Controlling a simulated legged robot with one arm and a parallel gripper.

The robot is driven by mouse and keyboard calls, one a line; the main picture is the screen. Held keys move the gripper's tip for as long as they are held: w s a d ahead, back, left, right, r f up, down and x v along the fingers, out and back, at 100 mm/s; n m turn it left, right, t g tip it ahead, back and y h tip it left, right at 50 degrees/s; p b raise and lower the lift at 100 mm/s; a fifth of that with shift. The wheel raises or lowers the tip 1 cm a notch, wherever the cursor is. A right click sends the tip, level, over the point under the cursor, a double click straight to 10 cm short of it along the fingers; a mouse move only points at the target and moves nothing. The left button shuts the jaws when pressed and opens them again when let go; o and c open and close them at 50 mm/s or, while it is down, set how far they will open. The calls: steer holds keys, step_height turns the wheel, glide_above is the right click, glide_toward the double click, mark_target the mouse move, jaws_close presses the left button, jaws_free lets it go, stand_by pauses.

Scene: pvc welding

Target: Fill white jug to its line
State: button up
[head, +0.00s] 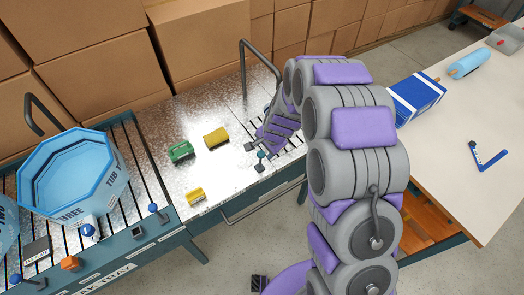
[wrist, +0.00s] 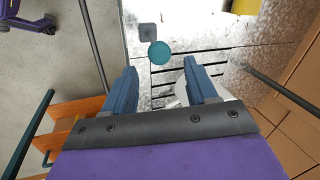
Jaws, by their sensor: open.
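My gripper (wrist: 160,68) is open in the wrist view, its two blue fingers apart with nothing held between them. A white rounded object (wrist: 181,94), perhaps the white jug, shows beside and behind the right finger; most of it is hidden, and no fill line shows. A round teal knob (wrist: 160,53) with a grey square piece (wrist: 148,31) lies just beyond the fingertips. In the head view the teal knob (head: 261,155) is at the front edge of the metal bench, beside the end of my arm. I cannot make out the jug there.
The metal bench (head: 222,172) holds a green block (head: 181,151) and yellow blocks (head: 216,138). A blue octagonal tub (head: 118,182) stands on the left rack. Cardboard boxes (head: 205,38) line the back. A white table (head: 450,165) with a blue box (head: 416,98) is at right.

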steer(key=p+v, duration=0.1)
steer(key=v, duration=1)
steer(key=shift+c, duration=0.5)
stand_by(1.6)
